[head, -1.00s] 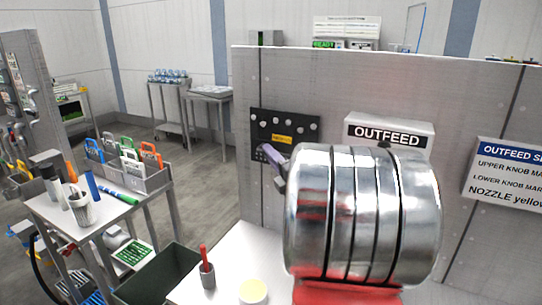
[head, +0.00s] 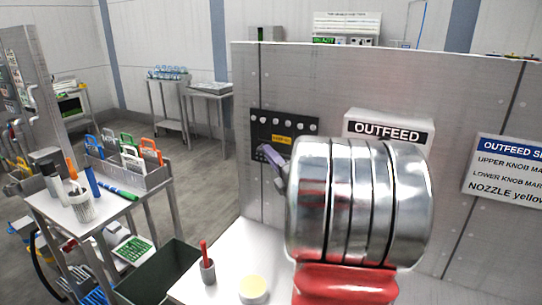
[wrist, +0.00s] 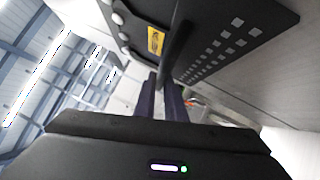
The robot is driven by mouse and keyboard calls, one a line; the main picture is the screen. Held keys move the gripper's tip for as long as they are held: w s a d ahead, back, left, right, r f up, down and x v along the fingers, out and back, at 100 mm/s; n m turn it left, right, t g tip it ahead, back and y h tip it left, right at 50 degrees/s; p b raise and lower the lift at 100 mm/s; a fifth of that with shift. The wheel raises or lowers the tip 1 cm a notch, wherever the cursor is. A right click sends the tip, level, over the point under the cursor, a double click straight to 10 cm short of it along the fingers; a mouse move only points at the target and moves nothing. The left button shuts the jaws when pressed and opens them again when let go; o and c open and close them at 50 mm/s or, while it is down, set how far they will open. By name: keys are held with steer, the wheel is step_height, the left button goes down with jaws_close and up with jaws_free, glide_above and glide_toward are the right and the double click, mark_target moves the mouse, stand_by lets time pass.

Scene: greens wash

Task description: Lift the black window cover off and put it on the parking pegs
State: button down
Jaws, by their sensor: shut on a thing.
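The black window cover (head: 290,137) is a flat dark plate with a yellow label, upright at the grey wall panel in the head view. Pale round knobs or pegs show along its top. In the wrist view the cover (wrist: 225,22) fills the upper right, with rows of small square openings and a dark bar handle. My gripper (head: 268,153) has purple fingers at the cover's lower left. In the wrist view my gripper (wrist: 165,98) is shut on the cover's handle (wrist: 180,52). I cannot tell whether the cover touches the wall, nor which round ends are the parking pegs.
My shiny arm link hides much of the panel's lower middle. A white OUTFEED box (head: 388,128) sits right of the cover. Below are a white ledge with a red-handled tool in a cup (head: 207,266) and a yellow-topped tub (head: 253,290). A tool cart (head: 75,212) stands left.

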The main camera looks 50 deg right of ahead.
steer(key=shift+f, duration=0.1)
steer(key=c, duration=1.7)
jaws_free()
steer(key=shift+c, duration=0.2)
steer(key=v, duration=1.3)
steer(key=shift+s+f, duration=0.2)
steer(key=shift+s, duration=0.15)
steer(key=shift+w+a, duration=0.1)
steer(key=shift+a, duration=0.05)
